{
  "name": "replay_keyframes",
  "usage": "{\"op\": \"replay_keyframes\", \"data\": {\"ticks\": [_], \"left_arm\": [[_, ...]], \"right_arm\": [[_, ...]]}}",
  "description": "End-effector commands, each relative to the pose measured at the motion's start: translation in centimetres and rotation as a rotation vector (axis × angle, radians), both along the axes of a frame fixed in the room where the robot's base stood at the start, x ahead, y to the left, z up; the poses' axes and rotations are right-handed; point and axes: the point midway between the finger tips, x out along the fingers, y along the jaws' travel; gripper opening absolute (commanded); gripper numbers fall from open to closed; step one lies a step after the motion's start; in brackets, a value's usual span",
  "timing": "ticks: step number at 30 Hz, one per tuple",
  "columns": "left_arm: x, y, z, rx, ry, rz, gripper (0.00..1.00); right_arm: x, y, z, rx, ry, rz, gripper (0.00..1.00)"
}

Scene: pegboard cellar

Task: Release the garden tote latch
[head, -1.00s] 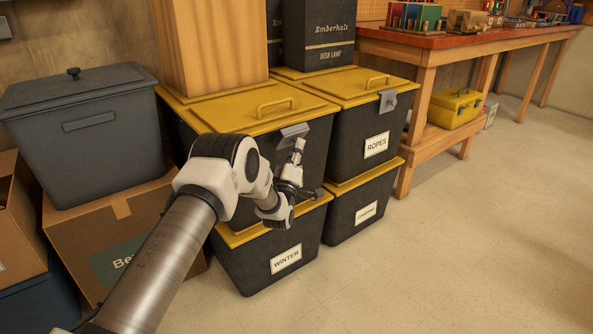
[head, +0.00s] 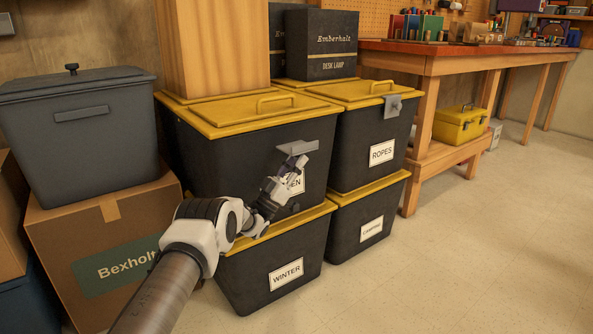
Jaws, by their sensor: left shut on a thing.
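The garden tote (head: 225,155) is a black bin with a yellow lid (head: 250,113), on top of the left stack. Its front label (head: 298,184) is partly hidden by my gripper; only "EN" shows. My right gripper is not in view.
The ROPES tote (head: 355,150) stands close on the right. The WINTER tote (head: 250,280) and another labelled tote (head: 345,225) are below. A wooden block (head: 215,45) and dark lamp boxes (head: 320,60) stand on the lids. A grey bin (head: 80,140) is left. The right floor is clear.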

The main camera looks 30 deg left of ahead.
Motion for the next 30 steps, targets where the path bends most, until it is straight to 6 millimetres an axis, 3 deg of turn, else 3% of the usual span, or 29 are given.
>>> {"op": "replay_keyframes", "data": {"ticks": [1, 7, 23, 24, 26, 30], "left_arm": [[0.0, 0.0, -0.6, 0.024, -0.011, 0.000, 0.00], [0.1, 0.1, -0.6, 0.095, -0.040, 0.000, 0.00], [0.1, 0.1, -0.6, 0.125, -0.049, 0.000, 0.00], [0.1, 0.1, -0.6, 0.125, -0.049, 0.000, 0.31], [0.1, 0.1, -0.6, 0.125, -0.050, 0.000, 0.52], [0.1, 0.1, -0.6, 0.124, -0.050, -0.001, 0.53]], "right_arm": [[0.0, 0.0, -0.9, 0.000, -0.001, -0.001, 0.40], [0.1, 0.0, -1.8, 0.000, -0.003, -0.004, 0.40], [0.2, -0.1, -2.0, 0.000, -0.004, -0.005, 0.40], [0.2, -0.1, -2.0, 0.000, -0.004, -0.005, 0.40], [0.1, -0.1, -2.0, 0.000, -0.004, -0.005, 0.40], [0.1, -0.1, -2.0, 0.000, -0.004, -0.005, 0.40]]}}
